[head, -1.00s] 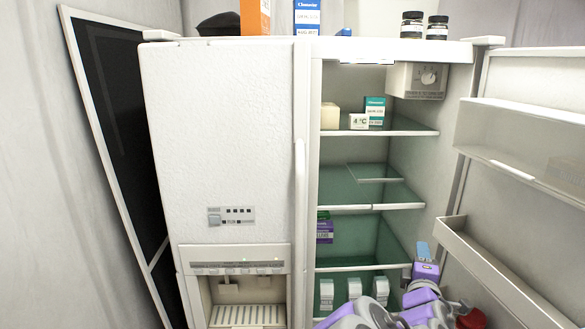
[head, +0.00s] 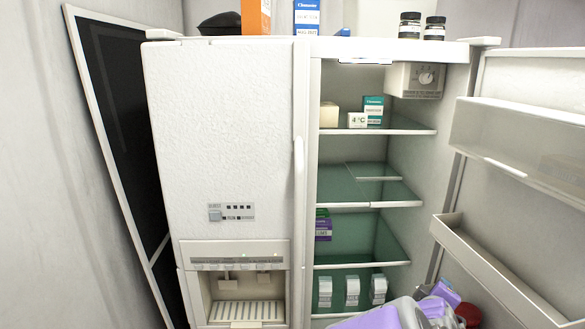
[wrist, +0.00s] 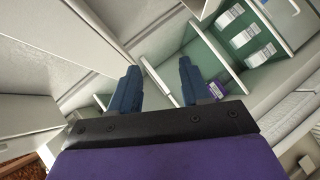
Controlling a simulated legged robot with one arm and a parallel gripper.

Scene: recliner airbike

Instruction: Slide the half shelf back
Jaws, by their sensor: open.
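The half shelf (head: 374,171) is a narrow glass panel with a white front edge. In the head view it sits in the right fridge compartment, towards the back, just above the front edge of the second full-width shelf (head: 345,190). My gripper (wrist: 158,75) is open, its two blue fingers apart, with nothing held between them. A white shelf edge passes behind the fingers in the wrist view; I cannot tell which shelf it is or whether they touch it. In the head view only purple parts of my arm show low at the right, and the fingertips are hidden.
The right fridge door (head: 490,262), with its bins, stands open on the right. A purple box (head: 323,228) stands on the shelf below, and also shows in the wrist view (wrist: 217,90). Several white cartons (head: 352,290) stand lower. The upper shelf (head: 400,129) holds small boxes.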

